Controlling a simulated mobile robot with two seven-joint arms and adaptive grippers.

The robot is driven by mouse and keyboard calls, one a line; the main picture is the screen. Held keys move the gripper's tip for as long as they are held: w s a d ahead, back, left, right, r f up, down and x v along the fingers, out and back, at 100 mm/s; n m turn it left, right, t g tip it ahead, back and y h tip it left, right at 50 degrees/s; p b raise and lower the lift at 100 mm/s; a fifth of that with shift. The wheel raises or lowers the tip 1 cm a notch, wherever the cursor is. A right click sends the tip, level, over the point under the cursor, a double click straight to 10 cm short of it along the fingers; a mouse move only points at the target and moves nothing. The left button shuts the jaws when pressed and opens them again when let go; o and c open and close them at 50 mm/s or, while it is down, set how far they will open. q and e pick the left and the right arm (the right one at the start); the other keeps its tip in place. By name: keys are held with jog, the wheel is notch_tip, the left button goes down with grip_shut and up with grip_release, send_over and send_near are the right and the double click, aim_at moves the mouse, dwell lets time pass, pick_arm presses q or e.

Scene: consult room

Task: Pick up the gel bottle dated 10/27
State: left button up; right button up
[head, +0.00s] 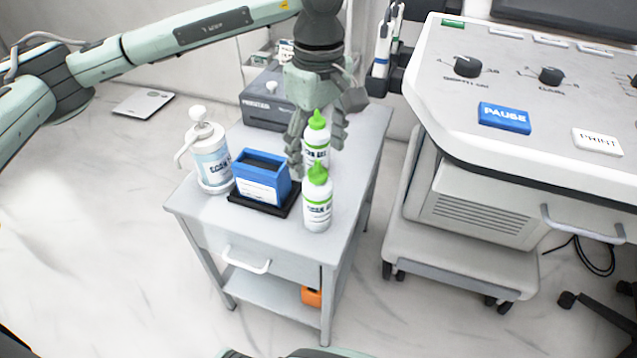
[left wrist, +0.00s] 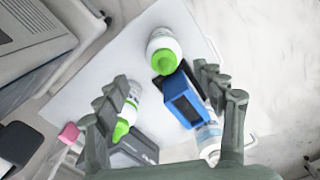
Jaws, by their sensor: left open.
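Two white gel bottles with green caps stand upright on a grey cart. The rear bottle (head: 316,152) is partly covered by my left gripper (head: 316,156); the front bottle (head: 318,206) stands near the cart's front edge. My left gripper points down, open, with its fingers either side of the rear bottle in the head view. In the left wrist view, the rear bottle (left wrist: 133,101) lies just inside the left finger, and the front bottle (left wrist: 164,52) is beyond the open fingers (left wrist: 162,76). I cannot read dates on either label. My right gripper is not in view.
On the cart top (head: 220,230) are a blue box (head: 262,190) on a black base, a white pump bottle (head: 211,160) and a dark grey device (head: 268,112). A machine with a control panel (head: 540,90) stands close on the right.

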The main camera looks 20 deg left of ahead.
aim_at(318, 170)
pick_arm(q)
jog(key=f, duration=0.3)
jog(key=shift+s+d, duration=0.1)
jog(key=shift+s, duration=0.3)
notch_tip(318, 170, down, 4)
jog(key=shift+s+r+p, duration=0.1)
jog(key=shift+r+p, duration=0.15)
jog(key=shift+p, duration=0.2)
jog(key=shift+f, duration=0.35)
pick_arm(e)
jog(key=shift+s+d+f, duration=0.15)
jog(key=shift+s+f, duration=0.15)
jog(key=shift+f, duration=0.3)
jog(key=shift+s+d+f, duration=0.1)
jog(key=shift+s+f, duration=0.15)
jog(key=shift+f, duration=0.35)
pick_arm(q)
jog(key=shift+c, duration=0.2)
jog(key=shift+r, duration=0.1)
grip_shut()
